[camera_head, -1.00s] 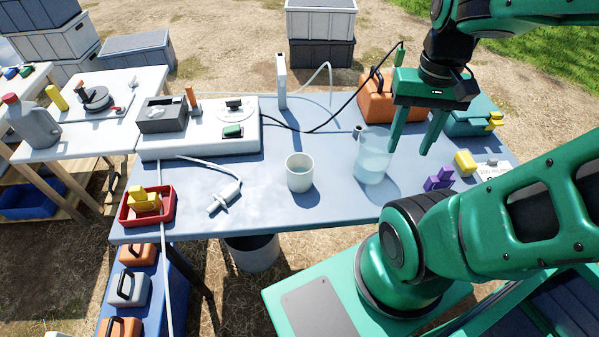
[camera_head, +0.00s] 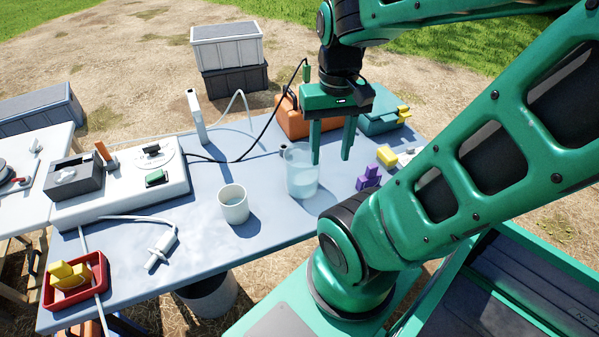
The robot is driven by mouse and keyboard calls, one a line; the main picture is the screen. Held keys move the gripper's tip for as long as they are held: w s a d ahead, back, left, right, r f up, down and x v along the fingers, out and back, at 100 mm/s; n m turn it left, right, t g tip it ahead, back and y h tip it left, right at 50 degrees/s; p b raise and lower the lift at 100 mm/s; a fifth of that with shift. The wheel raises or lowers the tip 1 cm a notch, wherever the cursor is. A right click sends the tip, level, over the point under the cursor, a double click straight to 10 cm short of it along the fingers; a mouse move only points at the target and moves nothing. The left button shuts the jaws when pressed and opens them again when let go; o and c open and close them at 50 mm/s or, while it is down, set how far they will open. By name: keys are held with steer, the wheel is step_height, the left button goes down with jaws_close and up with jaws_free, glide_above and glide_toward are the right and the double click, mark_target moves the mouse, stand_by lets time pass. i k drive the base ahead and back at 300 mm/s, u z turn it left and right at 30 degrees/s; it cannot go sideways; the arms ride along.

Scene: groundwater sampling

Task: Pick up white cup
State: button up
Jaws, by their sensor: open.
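The white cup (camera_head: 234,206) stands upright on the blue-grey table (camera_head: 200,262), near its front edge. My green gripper (camera_head: 331,160) points down with its two fingers apart and nothing between them. It is to the right of the cup and higher in the picture, apart from it. A clear beaker (camera_head: 301,176) with liquid stands right of the cup, and one gripper finger overlaps its right side in the picture. I cannot tell whether that finger touches the beaker.
A white cable probe (camera_head: 161,246) and a red tray (camera_head: 98,270) with yellow pieces lie left of the cup. A white instrument box (camera_head: 125,192), an orange case (camera_head: 300,122), a teal case (camera_head: 381,118) and purple blocks (camera_head: 369,178) surround the work area. Bare table lies around the cup.

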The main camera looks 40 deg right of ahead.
mark_target(232, 198)
steer(key=z, duration=0.2)
steer(key=k, duration=1.1)
steer(key=u, duration=0.15)
